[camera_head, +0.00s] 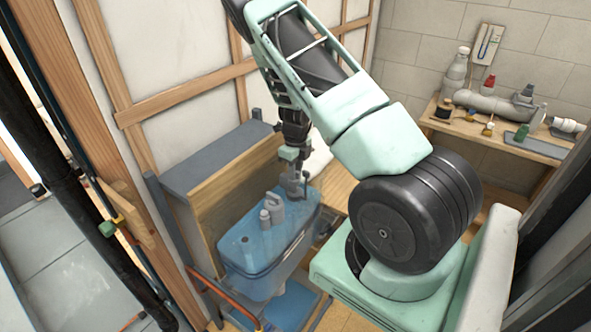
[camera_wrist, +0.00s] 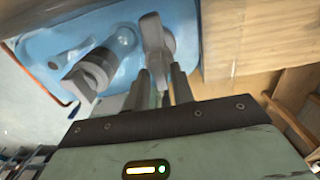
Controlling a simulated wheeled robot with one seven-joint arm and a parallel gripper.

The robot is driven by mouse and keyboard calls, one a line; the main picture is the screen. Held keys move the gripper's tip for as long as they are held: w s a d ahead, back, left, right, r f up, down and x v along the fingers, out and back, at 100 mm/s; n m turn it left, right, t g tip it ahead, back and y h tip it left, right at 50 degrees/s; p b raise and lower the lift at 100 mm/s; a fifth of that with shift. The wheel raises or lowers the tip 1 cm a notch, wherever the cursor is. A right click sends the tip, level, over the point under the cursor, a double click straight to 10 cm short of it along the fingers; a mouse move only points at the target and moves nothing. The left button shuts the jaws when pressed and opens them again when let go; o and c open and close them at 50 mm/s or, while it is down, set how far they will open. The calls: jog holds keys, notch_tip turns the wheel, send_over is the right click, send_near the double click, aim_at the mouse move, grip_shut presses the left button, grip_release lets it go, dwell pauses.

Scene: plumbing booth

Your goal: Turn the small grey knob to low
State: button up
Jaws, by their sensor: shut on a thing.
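A see-through blue tank (camera_head: 255,262) stands at lower middle in the head view, and its blue body (camera_wrist: 185,20) fills the upper left of the wrist view. A small grey knob (camera_wrist: 153,35) with an upright flat grip is at the tank's right side in the wrist view. My gripper (camera_wrist: 161,76) is shut on the knob, with one finger on each side of it. In the head view my gripper (camera_head: 297,182) points down at the tank's far right corner. The knob's lower part and any low mark cannot be made out.
Grey ribbed fittings (camera_wrist: 90,72) stand in the tank left of my gripper; they also show in the head view (camera_head: 275,208). A wooden board (camera_head: 235,185) stands behind the tank. A wooden shelf (camera_head: 500,135) with pipe parts is at right.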

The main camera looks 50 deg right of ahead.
jog(key=shift+r, duration=0.1)
jog(key=o, duration=0.7)
notch_tip(320, 180, up, 17)
jog(key=b, duration=0.2)
jog(key=shift+r+b, duration=0.15)
jog(key=shift+b, duration=0.15)
